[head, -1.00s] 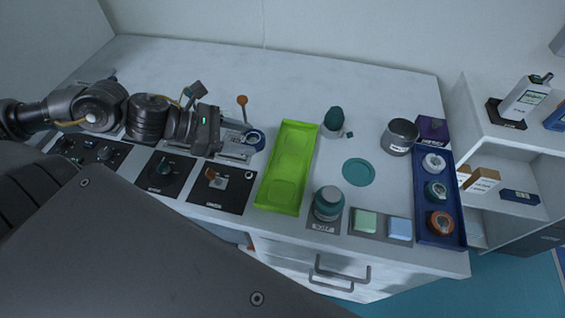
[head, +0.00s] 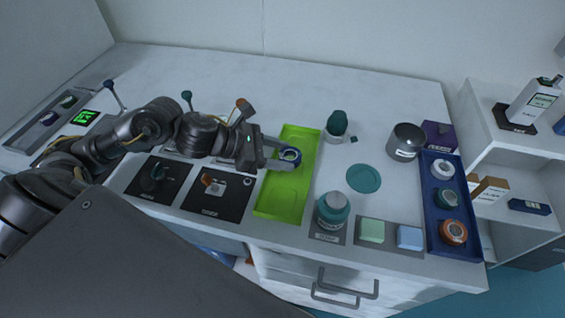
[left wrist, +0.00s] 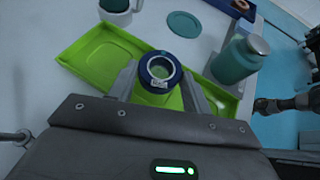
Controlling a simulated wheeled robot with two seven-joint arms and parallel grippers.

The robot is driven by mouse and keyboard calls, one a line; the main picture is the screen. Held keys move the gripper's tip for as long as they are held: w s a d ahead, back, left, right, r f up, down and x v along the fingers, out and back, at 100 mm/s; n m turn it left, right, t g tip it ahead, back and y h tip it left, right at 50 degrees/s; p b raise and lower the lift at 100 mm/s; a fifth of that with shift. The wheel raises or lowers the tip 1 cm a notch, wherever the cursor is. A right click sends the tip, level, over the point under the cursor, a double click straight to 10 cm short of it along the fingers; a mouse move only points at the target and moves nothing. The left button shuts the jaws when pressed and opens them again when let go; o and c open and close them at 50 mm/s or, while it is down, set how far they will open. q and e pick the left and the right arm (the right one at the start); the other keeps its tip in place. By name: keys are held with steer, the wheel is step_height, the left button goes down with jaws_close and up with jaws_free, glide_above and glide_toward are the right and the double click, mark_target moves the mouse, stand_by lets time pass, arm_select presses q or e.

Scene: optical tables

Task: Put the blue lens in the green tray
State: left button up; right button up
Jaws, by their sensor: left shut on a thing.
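The blue lens (head: 290,155) is a short ring with a dark blue rim and a pale centre. My left gripper (head: 284,158) is shut on it and holds it over the upper middle of the green tray (head: 280,203). In the left wrist view the lens (left wrist: 159,71) sits between the two fingertips (left wrist: 157,82), with the green tray (left wrist: 95,50) behind and below it. I cannot tell how high it is above the tray floor. The tray is otherwise empty where it shows.
A metal cup (head: 404,141) and a blue tray (head: 433,226) with several round parts are farther right. Black panels with controls (head: 218,189) lie left.

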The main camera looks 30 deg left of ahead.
arm_select(q)
steer(key=shift+d+f, duration=0.1)
steer(key=shift+f, duration=0.05)
steer(key=f, duration=0.3)
steer(key=shift+w+d+f+p, duration=0.15)
steer(key=shift+w+f+p, duration=0.05)
steer(key=shift+f+p, duration=0.1)
arm_select(e)
steer(key=shift+s+a+r, duration=0.15)
steer(key=shift+a, duration=0.25)
steer(key=shift+s+a+r, duration=0.1)
steer(key=shift+s+a, duration=0.05)
steer(key=shift+a, duration=0.25)
steer(key=shift+a, duration=0.1)
